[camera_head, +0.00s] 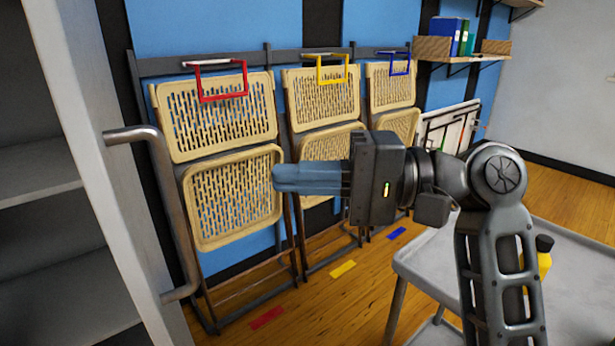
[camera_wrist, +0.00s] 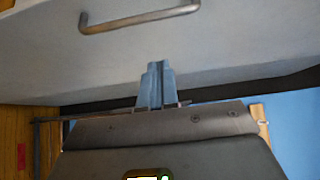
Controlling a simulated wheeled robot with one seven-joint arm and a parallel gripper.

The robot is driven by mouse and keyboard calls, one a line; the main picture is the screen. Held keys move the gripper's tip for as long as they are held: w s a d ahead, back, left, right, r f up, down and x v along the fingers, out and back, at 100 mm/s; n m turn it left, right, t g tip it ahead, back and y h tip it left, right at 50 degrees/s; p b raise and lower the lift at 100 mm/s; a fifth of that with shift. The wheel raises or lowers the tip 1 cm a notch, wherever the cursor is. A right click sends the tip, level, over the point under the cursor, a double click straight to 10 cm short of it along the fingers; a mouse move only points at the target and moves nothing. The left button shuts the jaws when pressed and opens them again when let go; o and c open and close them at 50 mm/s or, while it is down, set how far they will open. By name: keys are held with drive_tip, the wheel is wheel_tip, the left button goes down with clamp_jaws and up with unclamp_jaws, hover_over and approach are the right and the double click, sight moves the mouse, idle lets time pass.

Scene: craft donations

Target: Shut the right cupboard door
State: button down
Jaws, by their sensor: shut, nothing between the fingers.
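The right cupboard door (camera_head: 75,110) stands open at the left of the head view, seen nearly edge-on, with shelves showing beside it. Its grey bar handle (camera_head: 165,190) is on the face turned towards my gripper. In the wrist view the pale door face (camera_wrist: 225,50) fills the top, with the handle (camera_wrist: 140,20) near the upper edge. My gripper (camera_head: 275,178) is shut and empty, to the right of the handle and pointing left. Its blue fingers (camera_wrist: 155,68) point at the door face; a gap from the handle shows, but contact with the door cannot be told.
The cupboard shelves (camera_head: 35,185) are at the far left. Several folding chairs (camera_head: 235,195) hang or lean along the blue wall behind my gripper. A grey table (camera_head: 415,265) stands at the lower right. The wooden floor (camera_head: 340,300) between shows coloured markers.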

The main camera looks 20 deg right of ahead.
drive_tip(key=w+a, duration=0.1)
drive_tip(key=a, duration=0.8)
drive_tip(key=shift+a, duration=0.15)
